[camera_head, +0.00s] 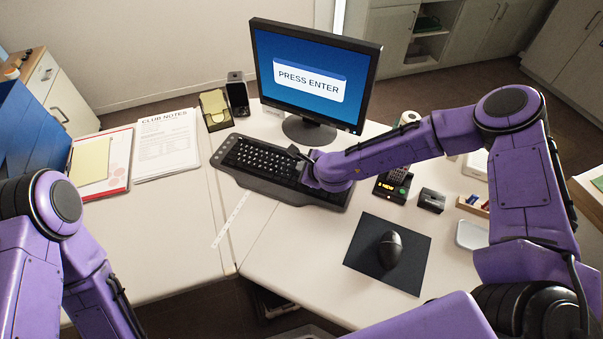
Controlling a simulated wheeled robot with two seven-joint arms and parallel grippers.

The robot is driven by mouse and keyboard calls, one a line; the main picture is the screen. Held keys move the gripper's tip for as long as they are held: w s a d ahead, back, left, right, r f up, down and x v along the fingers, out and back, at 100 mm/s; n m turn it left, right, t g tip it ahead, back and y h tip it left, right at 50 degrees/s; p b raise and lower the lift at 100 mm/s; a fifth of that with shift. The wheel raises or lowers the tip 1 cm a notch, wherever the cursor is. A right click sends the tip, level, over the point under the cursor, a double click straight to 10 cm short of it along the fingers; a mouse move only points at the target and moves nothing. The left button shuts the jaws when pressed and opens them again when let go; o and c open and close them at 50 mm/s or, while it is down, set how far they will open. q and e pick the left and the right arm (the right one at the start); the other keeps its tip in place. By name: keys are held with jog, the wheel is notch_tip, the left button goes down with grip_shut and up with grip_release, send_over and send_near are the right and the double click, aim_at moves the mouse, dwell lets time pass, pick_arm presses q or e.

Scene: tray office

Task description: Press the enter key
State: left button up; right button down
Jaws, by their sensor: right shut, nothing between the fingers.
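A black keyboard (262,160) lies on the white desk, below a monitor (311,74) whose blue screen reads "PRESS ENTER". My right arm reaches in from the right. My right gripper (294,153) is shut and empty over the right part of the keyboard. Its wrist hides the keys there, and I cannot see the enter key or whether the fingers touch any key. My left arm is at the lower left, and its gripper is out of view.
A mouse (389,250) sits on a dark mat (360,252) at the front right. Papers (167,146) and a folder (101,162) lie at the left. The desk in front of the keyboard is mostly clear.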

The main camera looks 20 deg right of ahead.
jog(key=shift+f+b, duration=0.4)
dwell(0.6)
jog(key=shift+r, duration=0.15)
jog(key=shift+r+p, duration=0.65)
jog(key=shift+r, duration=0.05)
notch_tip(320, 180, up, 5)
jog(key=p, duration=0.4)
jog(key=shift+r, duration=0.1)
dwell(0.7)
